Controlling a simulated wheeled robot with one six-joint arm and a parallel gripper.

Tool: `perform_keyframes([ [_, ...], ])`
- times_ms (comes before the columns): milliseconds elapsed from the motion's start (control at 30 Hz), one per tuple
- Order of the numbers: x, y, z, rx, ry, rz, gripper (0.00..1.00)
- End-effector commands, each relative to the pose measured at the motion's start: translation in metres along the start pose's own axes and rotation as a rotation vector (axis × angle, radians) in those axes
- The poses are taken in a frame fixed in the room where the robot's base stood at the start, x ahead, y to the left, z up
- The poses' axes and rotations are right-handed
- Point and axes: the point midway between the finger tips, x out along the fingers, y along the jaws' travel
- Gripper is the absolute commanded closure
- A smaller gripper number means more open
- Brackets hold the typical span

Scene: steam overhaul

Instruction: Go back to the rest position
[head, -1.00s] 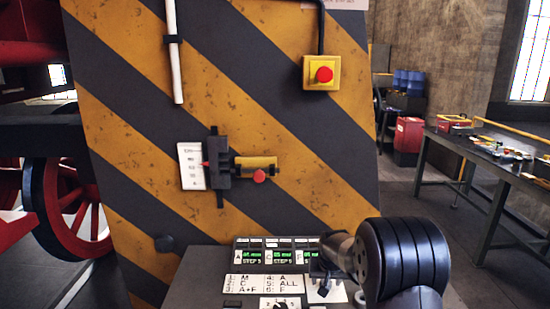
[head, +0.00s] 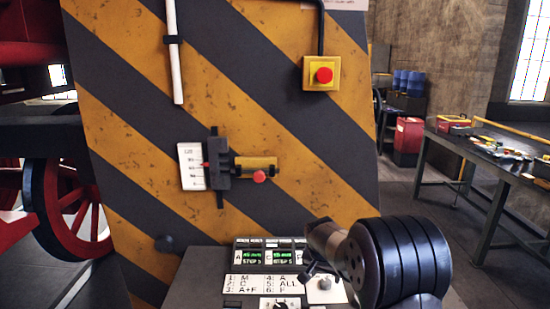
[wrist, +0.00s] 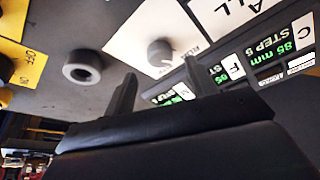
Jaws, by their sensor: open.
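My arm reaches in from the lower right in the head view. My gripper (head: 309,272) is over the right part of the control panel (head: 205,262), with its fingers apart and nothing visible between them. A grey round knob (head: 325,284) on a white plate stands just right of and below the fingers. The knob also shows in the wrist view (wrist: 160,52), beyond the two dark fingertips (wrist: 156,86), and is apart from them. The green displays (head: 268,257) read STEP 5; my arm hides the rightmost one.
A striped yellow-black housing rises behind the panel, with a sliding scale (head: 218,168) and a red emergency button (head: 324,75). A workbench (head: 490,160) with tools stands at the right. A red wheel (head: 75,210) is at the left. The floor between housing and bench is open.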

Motion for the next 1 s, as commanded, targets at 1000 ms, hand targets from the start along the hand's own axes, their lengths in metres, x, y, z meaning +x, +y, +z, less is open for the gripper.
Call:
perform_keyframes([
  [1000,-0.064,0.000,0.004,-0.020,0.001,-0.004,0.46],
])
